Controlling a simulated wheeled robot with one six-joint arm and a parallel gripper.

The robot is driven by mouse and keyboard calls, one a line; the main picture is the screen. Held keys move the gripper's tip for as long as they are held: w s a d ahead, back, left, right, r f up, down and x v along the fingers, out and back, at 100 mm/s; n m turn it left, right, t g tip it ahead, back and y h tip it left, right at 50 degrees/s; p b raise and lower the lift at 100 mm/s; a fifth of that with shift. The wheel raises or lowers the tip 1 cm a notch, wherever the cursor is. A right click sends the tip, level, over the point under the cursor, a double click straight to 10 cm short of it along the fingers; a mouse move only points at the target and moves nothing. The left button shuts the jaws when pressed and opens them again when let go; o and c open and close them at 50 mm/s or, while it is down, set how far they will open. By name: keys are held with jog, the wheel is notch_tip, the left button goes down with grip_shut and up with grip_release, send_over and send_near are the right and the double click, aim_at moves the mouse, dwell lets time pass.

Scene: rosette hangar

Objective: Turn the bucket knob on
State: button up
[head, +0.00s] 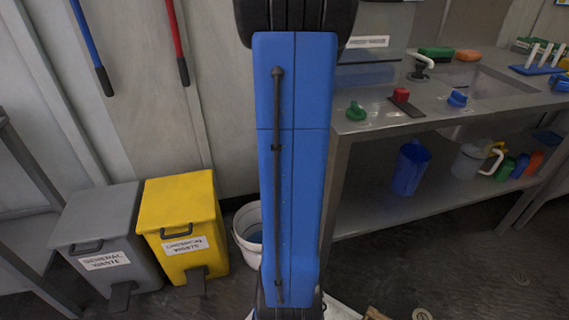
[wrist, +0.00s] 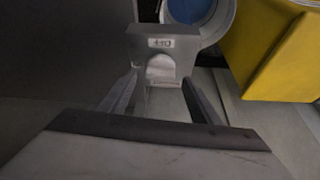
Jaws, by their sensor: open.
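In the wrist view a grey block with a small white label (wrist: 172,41) stands just ahead of my gripper (wrist: 160,90). The label is too small to read with certainty. A pale rounded part (wrist: 160,67) shows at the lower middle of this block, between the lines of my two fingers; I cannot tell whether it is the bucket knob. My fingers are open, one on each side, and hold nothing. A white bucket (head: 246,236) with blue inside stands on the floor in the head view, partly behind my arm. It also shows in the wrist view (wrist: 229,17).
A yellow bin (head: 181,205) and a grey bin (head: 92,214) stand left of the bucket. A metal sink counter (head: 380,122) at right carries green (head: 355,112), red (head: 401,95) and blue (head: 457,99) knobs. A blue jug (head: 410,169) is on its lower shelf. My arm blocks the middle.

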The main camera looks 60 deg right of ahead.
jog(key=v, duration=1)
jog(key=shift+s+r, duration=0.15)
jog(key=shift+r, duration=0.15)
jog(key=shift+a, duration=0.2)
